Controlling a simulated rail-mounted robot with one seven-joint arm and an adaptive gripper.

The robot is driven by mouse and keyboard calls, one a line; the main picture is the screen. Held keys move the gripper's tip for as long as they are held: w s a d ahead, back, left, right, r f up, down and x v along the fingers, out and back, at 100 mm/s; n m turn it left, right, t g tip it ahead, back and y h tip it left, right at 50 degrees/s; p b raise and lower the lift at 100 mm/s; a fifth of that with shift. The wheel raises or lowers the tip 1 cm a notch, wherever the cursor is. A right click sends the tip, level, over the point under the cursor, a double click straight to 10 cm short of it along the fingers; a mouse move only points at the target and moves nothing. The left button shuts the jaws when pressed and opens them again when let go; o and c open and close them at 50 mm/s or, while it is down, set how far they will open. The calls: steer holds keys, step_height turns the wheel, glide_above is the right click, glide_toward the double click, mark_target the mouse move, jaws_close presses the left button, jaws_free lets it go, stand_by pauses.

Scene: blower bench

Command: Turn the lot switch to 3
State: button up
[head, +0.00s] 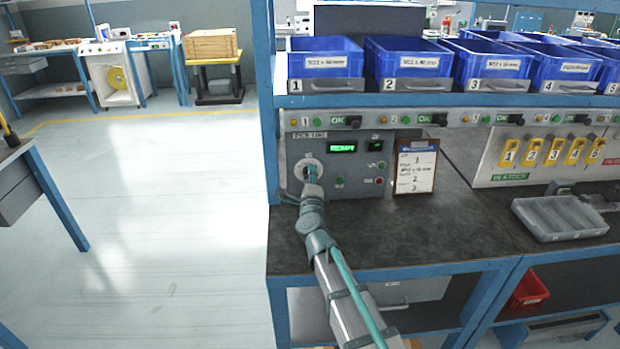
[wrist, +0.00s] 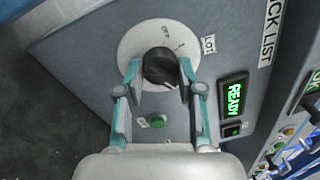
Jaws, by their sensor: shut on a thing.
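The lot switch is a dark round knob (wrist: 160,62) on a white dial plate (wrist: 128,42) with a "LOT" label beside it. An "OFF" mark shows at the dial's upper edge in the wrist view; the other marks are too small or covered to read. My gripper (wrist: 160,74) has its two teal fingers on either side of the knob, shut on it. In the head view my gripper (head: 311,178) reaches the dial plate (head: 299,166) at the panel's left end and hides most of the knob.
The pick list panel (head: 340,187) has a green display (wrist: 234,98) reading "READY" and a green button (wrist: 157,121). A clipboard (head: 415,170) leans to the right. Blue bins (head: 326,63) stand above. A grey tray (head: 560,217) lies on the bench at right.

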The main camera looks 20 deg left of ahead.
stand_by(0.4)
steer(key=o, duration=1.1)
steer(key=shift+o, duration=0.2)
steer(key=shift+s, duration=0.1)
steer(key=v, duration=1.2)
